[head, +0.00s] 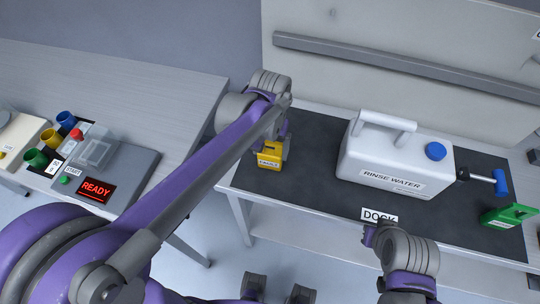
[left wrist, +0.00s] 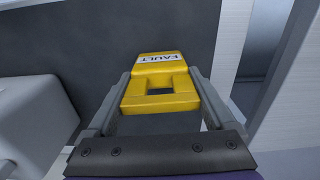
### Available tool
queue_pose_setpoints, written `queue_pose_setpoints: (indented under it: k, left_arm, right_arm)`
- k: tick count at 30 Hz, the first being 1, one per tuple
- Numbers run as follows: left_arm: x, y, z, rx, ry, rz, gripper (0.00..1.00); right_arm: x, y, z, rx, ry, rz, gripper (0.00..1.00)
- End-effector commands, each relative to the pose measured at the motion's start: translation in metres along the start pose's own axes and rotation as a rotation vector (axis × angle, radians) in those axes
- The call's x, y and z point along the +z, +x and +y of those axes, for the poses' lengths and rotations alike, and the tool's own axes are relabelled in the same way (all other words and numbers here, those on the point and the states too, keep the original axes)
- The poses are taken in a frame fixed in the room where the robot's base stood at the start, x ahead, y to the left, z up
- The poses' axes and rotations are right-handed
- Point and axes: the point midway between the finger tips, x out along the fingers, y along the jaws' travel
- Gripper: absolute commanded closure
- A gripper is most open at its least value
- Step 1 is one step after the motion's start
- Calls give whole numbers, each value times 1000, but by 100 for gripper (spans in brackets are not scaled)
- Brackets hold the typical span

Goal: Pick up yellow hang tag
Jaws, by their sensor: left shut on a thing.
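The yellow hang tag (head: 268,162) is at the left end of the dark mat in the head view. My left gripper (head: 273,150) is shut on it. In the left wrist view, the tag (left wrist: 158,100) sits between the two grey fingers of my left gripper (left wrist: 158,76). It has a square hole near me and a white label reading FAULT at its far end. Whether the tag touches the mat is unclear. Part of my right arm shows at the lower right of the head view, but its jaw state is not clear.
A white RINSE WATER jug (head: 372,165) with a blue cap stands on the mat (head: 320,190). A green tag (head: 508,216) and a blue-handled item (head: 500,183) lie at right. The DOCK label (head: 379,215) marks the front edge. A READY panel (head: 97,190) is on the left table.

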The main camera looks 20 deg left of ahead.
Motion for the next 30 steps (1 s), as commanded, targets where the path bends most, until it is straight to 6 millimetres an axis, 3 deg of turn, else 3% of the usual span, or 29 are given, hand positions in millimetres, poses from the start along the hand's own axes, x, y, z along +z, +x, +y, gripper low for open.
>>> queue_pose_setpoints:
  k: [10,21,30]
  left_arm:
    - [0,-10,0,0,0,0,70]
    - [0,-79,0,0,1,0,70]
    - [0,-101,0,0,0,0,70]
  right_arm:
    - [-1,-1,0,0,0,1,100]
    - [-5,-6,0,0,0,4,100]
    - [-6,-6,0,0,0,5,100]
